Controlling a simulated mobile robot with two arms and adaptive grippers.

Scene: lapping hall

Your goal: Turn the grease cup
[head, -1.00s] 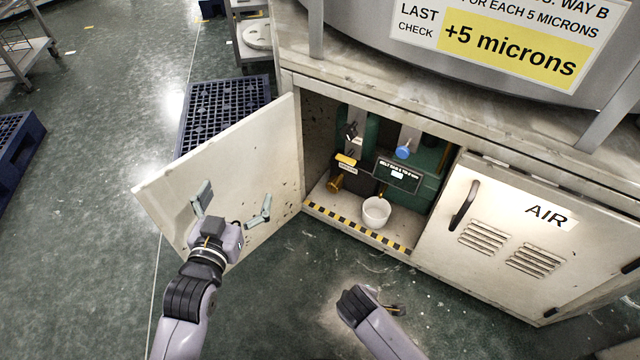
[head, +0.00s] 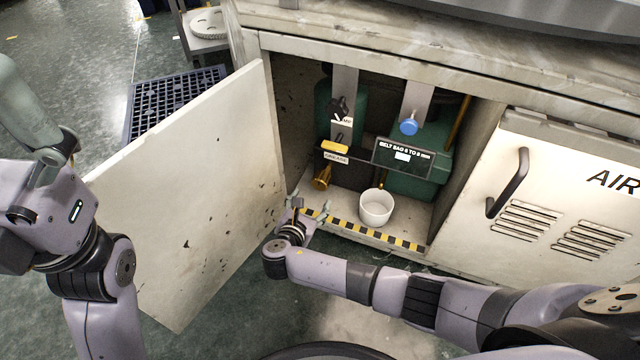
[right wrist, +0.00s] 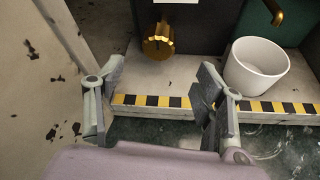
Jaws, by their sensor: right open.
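The grease cup (head: 322,177) is a small brass knob low at the left inside the open cabinet, below a yellow part and a small grease label (head: 336,158). In the right wrist view the brass cup (right wrist: 158,42) shows its round ribbed end, ahead of the fingers. My right gripper (head: 309,207) is open and empty at the cabinet's front sill, short of the cup and a little below it. Its two fingers stand apart in the right wrist view (right wrist: 160,88).
The open door (head: 200,190) stands left of my right gripper. A white cup (head: 376,208) stands on the cabinet floor right of the grease cup. A striped sill (head: 385,236) edges the opening. A blue knob (head: 409,127) and dark sign (head: 403,158) are farther right.

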